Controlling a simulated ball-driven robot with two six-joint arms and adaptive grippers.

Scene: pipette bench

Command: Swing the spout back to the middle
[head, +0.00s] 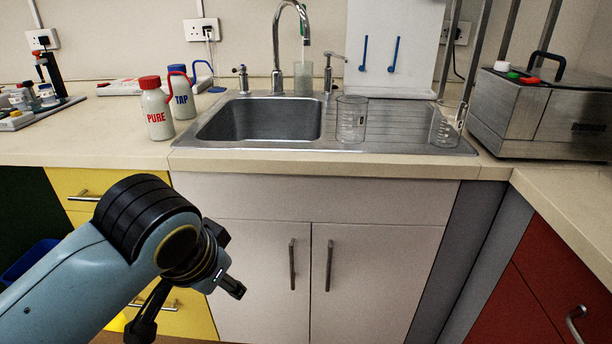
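The tap (277,55) stands behind the sink, and its curved metal spout (304,22) arches from the upright pipe over to the right. The spout's end hangs right of the basin's middle, near its back right corner. A greenish clear vessel (303,80) stands below it. The sink basin (250,118) looks empty. My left gripper (190,308) is low at the left, in front of the cupboards and well away from the tap. Its fingers are spread apart with nothing between them. My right gripper is not in view.
Tap handles (241,78) flank the spout. Beakers (351,120) and (445,124) stand on the drainer (400,128). PURE (155,105) and TAP (183,95) bottles stand left of the sink. A metal bath (545,115) is at the right. The counter's front edge lies between my gripper and the sink.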

